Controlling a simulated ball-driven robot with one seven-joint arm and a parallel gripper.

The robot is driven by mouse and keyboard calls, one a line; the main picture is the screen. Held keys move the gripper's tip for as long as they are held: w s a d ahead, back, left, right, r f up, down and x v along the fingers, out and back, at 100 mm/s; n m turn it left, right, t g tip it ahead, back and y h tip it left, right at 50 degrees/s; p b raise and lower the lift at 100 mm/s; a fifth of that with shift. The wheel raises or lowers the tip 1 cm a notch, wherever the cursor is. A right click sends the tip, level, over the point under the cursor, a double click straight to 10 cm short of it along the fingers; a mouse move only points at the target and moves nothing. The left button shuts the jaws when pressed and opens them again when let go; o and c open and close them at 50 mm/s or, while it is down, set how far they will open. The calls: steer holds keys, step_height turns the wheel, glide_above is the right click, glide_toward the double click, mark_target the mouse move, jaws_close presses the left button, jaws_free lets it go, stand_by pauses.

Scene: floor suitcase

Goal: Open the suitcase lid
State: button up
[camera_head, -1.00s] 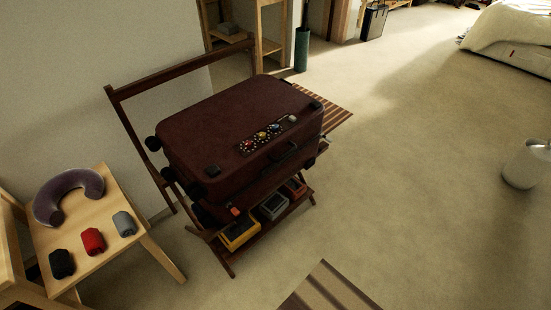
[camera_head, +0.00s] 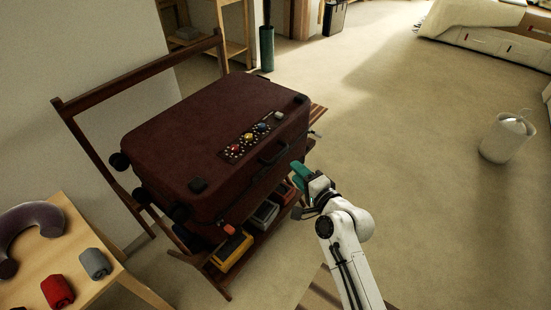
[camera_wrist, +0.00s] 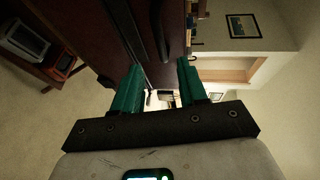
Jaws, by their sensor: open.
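The dark red suitcase (camera_head: 200,140) lies flat on a wooden rack, its lid shut. A black handle (camera_head: 273,152) is on its front side, and a strip with coloured knobs lies on the lid near that edge. My gripper (camera_head: 299,172) is at the front right of the suitcase, close to its front side. In the wrist view my gripper (camera_wrist: 158,85) has two green fingers, spread apart with nothing between them. The suitcase side (camera_wrist: 110,30) fills the upper middle there, just beyond the fingers. I cannot tell whether they touch it.
The wooden rack (camera_head: 140,75) has a lower shelf with a yellow box (camera_head: 231,252) and grey and red ones. A small table (camera_head: 125,285) with a neck pillow (camera_head: 28,232) and rolled cloths stands at the left. A white bin (camera_head: 505,138) stands right; the floor between is clear.

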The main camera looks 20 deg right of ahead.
steer(key=b+x, duration=0.1)
steer(key=x, duration=0.8)
steer(key=shift+w, duration=0.35)
steer(key=shift+a, duration=0.1)
jaws_close()
